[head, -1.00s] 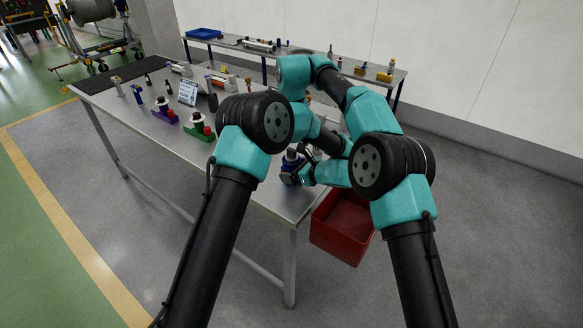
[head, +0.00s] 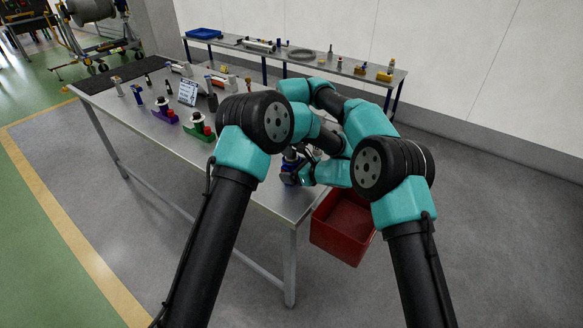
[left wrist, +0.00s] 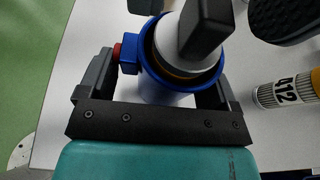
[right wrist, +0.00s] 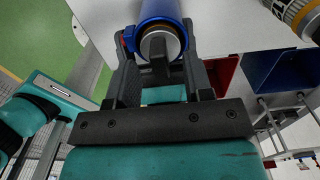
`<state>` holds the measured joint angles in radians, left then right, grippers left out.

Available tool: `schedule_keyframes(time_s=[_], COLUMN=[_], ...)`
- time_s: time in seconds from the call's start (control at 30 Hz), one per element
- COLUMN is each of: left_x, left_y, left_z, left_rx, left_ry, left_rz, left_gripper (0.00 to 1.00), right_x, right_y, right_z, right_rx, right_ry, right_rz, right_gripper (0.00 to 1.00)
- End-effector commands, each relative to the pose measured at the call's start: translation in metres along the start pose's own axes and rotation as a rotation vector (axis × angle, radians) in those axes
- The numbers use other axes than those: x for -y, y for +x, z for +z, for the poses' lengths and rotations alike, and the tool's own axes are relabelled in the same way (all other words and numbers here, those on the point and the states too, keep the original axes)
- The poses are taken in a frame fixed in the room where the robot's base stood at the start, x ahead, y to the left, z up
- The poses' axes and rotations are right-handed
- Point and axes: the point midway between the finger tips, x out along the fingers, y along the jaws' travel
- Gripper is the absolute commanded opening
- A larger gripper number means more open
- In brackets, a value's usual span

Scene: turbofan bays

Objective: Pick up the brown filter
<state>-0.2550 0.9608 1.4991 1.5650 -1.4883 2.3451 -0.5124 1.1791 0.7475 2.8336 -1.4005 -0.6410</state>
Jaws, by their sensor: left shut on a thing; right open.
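A blue cylindrical housing (left wrist: 166,82) with a red button stands near the table's front corner; it shows in the head view (head: 290,172) too. My left gripper (left wrist: 165,90) is shut on it. A pale cap (left wrist: 186,50) with a dark bar handle sits in its open mouth, with an orange-brown band (left wrist: 190,74) beneath. I cannot tell whether that band belongs to the brown filter; no brown filter shows clearly. My right gripper (right wrist: 160,62) is open; in its view the housing (right wrist: 158,14) and capped end appear between and beyond its fingers.
Purple (head: 165,112) and green (head: 198,128) fixtures stand farther left.

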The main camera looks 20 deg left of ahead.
Motion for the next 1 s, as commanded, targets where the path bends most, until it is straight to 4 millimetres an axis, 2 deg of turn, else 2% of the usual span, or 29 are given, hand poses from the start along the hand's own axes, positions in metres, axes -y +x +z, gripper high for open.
schedule_keyframes(time_s=[0.47, 0.9, 1.0], left_x=[0.0001, 0.0001, 0.0002], left_y=[-0.0001, -0.0001, -0.0001], left_z=[0.0003, 0.0003, 0.0003], left_rx=[0.0, 0.0, 0.0], left_ry=[0.0, 0.0, 0.0], left_rz=[0.0, 0.0, 0.0], left_gripper=[0.54, 0.54, 0.54], right_x=[0.0001, 0.0001, 0.0], right_y=[0.0009, 0.0009, 0.0009], right_z=[-0.0001, -0.0001, -0.0001], right_rx=[0.0, 0.0, 0.0], right_ry=[0.001, 0.001, 0.001], right_rz=[0.0, 0.0, 0.0], right_gripper=[0.47, 0.06, 0.0])
